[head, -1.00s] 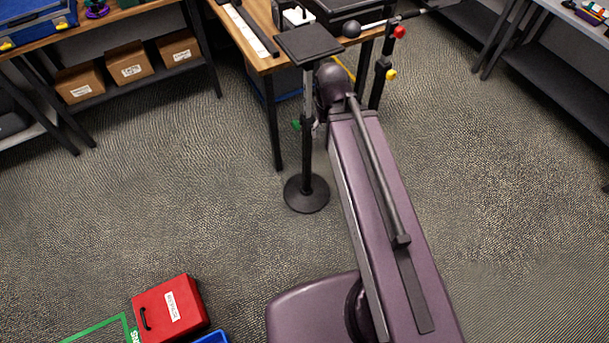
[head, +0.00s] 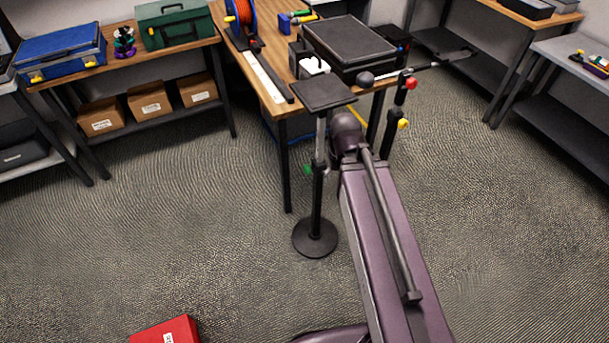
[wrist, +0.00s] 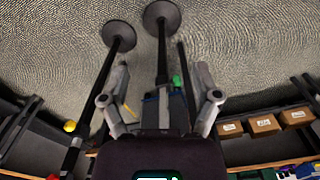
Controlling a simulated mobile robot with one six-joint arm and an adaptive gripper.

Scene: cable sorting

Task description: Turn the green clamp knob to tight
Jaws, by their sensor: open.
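The green clamp knob (head: 308,169) sits on the left side of a black stand (head: 317,195) with a square top plate (head: 323,93) and a round base. In the wrist view, the green knob (wrist: 177,81) shows near the stand's pole (wrist: 162,60), inside the span of my fingers and nearer the right one. My gripper (wrist: 161,72) is open, with a finger on each side of the pole. I cannot tell whether either finger touches it. In the head view my gripper is mostly hidden behind my arm.
A wooden table (head: 272,103) stands just behind the stand, holding an orange cable reel (head: 243,13) and a black case (head: 348,45). Another post with a red knob (head: 411,83) and a yellow knob (head: 403,124) stands to the right. The floor at left is open, with a red box (head: 168,332) in front.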

